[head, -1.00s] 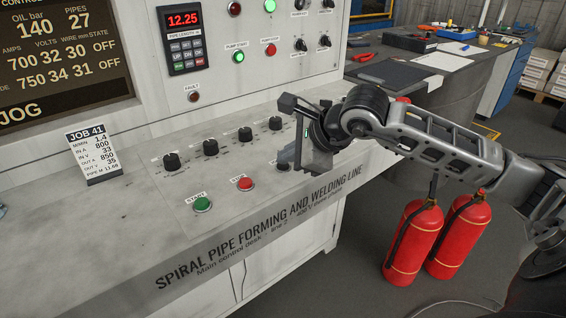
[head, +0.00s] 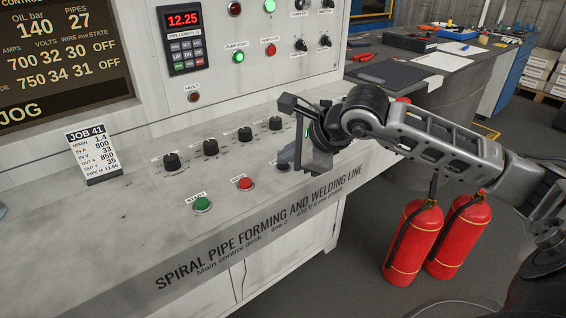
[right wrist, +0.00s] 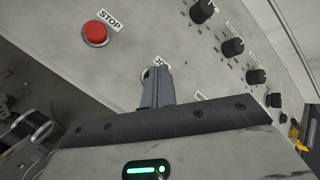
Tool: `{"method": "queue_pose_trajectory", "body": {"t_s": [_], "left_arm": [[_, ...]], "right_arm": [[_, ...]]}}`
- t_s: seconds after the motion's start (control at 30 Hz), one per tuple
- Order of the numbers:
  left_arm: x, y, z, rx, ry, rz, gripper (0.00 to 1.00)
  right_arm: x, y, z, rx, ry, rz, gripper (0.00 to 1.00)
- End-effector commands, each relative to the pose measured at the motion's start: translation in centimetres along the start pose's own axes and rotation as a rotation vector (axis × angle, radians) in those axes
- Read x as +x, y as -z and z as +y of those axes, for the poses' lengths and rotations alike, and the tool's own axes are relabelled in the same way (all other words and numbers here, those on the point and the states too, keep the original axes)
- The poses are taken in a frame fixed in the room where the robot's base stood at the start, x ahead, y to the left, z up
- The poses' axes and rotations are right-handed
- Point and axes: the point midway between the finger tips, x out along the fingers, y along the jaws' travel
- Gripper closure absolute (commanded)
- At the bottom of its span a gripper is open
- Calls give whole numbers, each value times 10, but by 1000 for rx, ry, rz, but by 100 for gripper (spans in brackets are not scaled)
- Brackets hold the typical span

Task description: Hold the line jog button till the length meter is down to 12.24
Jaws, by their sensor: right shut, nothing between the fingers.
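The length meter (head: 183,20) on the upright panel shows 12.25 in red digits. The screen (head: 62,55) at the left reads JOG. My right gripper (head: 284,166) is shut with nothing between its fingers, over the right part of the sloping desk. In the right wrist view its fingers (right wrist: 157,88) reach down at the jog button (right wrist: 146,74), whose label is partly covered. Most of the button is hidden behind the fingers, so I cannot see how far it is pressed. My left gripper is not in view.
The green start button (head: 202,204) and red stop button (head: 244,184) sit left of my right gripper. Several black knobs (head: 211,148) line the desk behind. A job card (head: 93,154) stands at the left. Two red extinguishers (head: 412,240) stand on the floor at right.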

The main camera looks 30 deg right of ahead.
Motion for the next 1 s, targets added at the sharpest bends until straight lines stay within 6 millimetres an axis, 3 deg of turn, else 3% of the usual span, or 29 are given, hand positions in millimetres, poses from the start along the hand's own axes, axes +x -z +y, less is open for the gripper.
{"method": "queue_pose_trajectory", "body": {"t_s": [1.0], "left_arm": [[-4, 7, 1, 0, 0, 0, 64]], "right_arm": [[-13, -9, -10, 0, 0, 0, 100]]}}
